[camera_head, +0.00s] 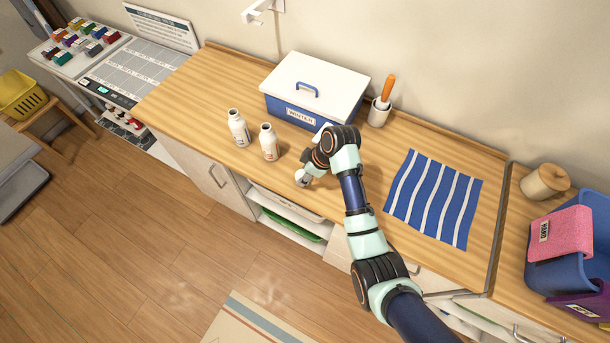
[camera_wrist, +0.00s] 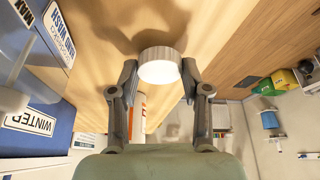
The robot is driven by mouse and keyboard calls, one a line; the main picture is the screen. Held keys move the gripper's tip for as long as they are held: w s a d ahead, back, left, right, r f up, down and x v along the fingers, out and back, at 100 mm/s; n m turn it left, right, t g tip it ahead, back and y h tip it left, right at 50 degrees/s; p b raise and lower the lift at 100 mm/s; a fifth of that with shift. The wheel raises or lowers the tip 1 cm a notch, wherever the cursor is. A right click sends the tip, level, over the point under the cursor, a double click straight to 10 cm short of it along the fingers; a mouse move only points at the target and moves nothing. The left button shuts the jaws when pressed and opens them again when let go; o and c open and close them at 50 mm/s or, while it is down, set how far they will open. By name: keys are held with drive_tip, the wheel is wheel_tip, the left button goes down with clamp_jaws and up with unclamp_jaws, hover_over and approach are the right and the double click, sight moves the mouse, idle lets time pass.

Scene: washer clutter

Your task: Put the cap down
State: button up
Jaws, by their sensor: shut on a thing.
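A round white cap (camera_wrist: 158,66) with a ridged side is between my fingertips (camera_wrist: 160,80) in the wrist view. My gripper is shut on it, with one finger on each side. In the head view my gripper (camera_head: 306,174) is near the front edge of the wooden counter (camera_head: 190,95), with the white cap (camera_head: 300,178) at its tip. In the wrist view the cap's shadow falls on the wood; whether the cap touches the counter is unclear. Two white bottles (camera_head: 238,128) (camera_head: 269,143) stand upright left of my gripper.
A blue box (camera_head: 290,112) with a white lid stands behind my gripper. A cup (camera_head: 379,112) with an orange-handled tool is at the back. A blue striped cloth (camera_head: 433,198) lies to the right. The counter's left end is clear.

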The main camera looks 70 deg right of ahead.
drive_tip(key=shift+f, duration=0.6)
drive_tip(key=o, duration=0.7)
drive_tip(key=p+v, duration=0.2)
drive_tip(key=v, duration=1)
drive_tip(key=shift+r, duration=0.1)
